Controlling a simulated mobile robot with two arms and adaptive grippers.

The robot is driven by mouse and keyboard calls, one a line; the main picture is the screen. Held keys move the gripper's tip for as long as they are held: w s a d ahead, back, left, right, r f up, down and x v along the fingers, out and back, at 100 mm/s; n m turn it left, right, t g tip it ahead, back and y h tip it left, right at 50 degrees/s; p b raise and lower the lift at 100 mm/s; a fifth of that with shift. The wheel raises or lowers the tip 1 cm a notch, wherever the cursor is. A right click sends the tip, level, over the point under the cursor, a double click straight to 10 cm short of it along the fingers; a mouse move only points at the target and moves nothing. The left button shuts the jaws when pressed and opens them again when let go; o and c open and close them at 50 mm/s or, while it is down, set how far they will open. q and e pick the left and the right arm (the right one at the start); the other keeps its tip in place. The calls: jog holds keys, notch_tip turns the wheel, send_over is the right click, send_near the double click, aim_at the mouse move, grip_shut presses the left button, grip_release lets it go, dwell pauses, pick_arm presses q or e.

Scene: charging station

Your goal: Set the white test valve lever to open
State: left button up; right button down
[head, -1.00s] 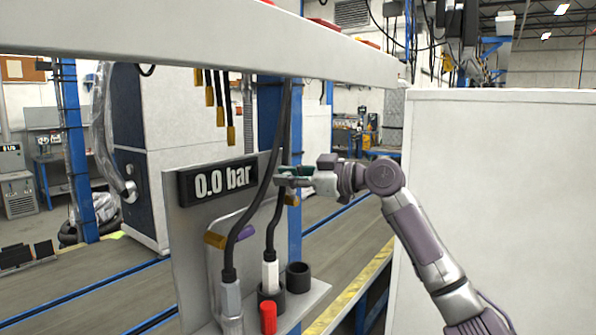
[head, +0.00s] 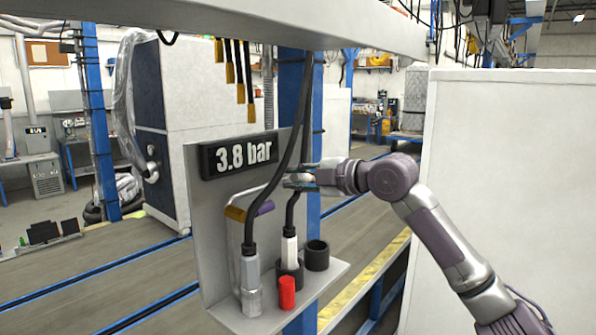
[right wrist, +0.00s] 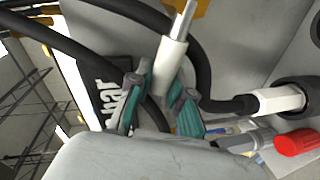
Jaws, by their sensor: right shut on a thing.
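My right gripper (head: 297,181) is at the upper right of the grey test panel (head: 213,215), in front of the hoses. In the right wrist view the white lever (right wrist: 170,62) stands between the teal-padded fingers of my right gripper (right wrist: 156,92), which is shut on it. My left gripper is not in view.
A black hose with a white connector (head: 289,250) stands in a black socket; another ends in a grey connector (head: 250,272). A red cap (head: 287,292) and a black cup (head: 316,255) are on the ledge. A white beam (head: 250,22) passes above.

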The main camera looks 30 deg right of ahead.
jog(key=shift+a+f+n, duration=0.1)
jog(key=shift+f+n, duration=0.75)
jog(key=shift+n, duration=0.25)
jog(key=shift+f+h, duration=0.15)
jog(key=shift+h, duration=0.15)
jog(key=c, duration=1)
grip_release()
jog(key=shift+c, duration=0.2)
jog(key=shift+s, duration=0.2)
jog(key=v, duration=1.1)
jog(key=shift+s, duration=0.35)
